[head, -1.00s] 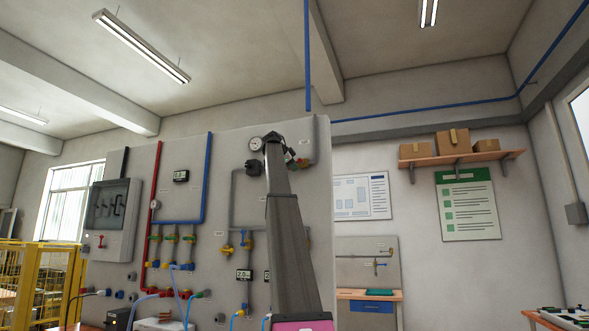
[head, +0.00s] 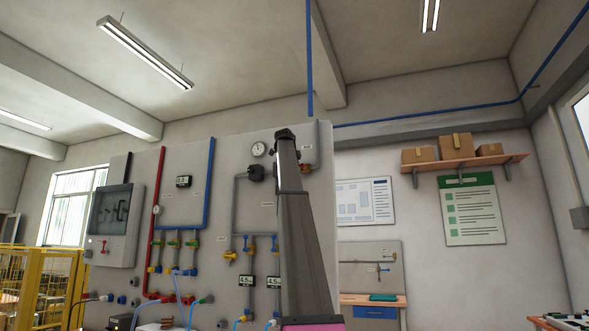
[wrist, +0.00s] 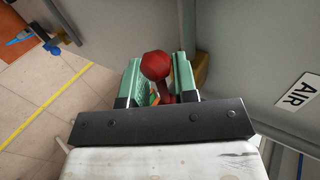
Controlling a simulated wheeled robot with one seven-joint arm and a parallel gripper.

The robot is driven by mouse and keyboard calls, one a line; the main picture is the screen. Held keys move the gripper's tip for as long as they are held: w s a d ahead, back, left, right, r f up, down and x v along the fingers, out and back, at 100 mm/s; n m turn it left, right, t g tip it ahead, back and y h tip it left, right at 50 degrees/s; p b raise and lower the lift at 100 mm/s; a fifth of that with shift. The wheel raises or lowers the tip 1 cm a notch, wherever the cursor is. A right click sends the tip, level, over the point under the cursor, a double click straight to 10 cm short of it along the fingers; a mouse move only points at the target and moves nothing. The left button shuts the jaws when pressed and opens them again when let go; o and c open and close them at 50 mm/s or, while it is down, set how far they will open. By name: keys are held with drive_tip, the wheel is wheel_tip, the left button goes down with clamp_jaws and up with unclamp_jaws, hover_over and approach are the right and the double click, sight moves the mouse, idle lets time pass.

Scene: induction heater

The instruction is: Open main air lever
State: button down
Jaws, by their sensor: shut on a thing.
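The red-knobbed air lever (wrist: 155,65) shows in the wrist view between the two green fingers of my gripper (wrist: 158,78). The fingers are shut on it. A brass valve body (wrist: 200,68) is partly visible just behind the right finger. In the head view a brass fitting (head: 306,168) on the grey panel's upper right shows beside my arm. My arm hides the lever and most of my gripper there.
The grey panel (head: 225,170) carries a pressure gauge (head: 258,149), pipes and several valves. An "AIR" label (wrist: 298,93) is at the wrist view's right. A yellow fence (head: 40,285) stands left.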

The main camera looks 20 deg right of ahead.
idle(0.3)
drive_tip(key=c, duration=0.9)
unclamp_jaws()
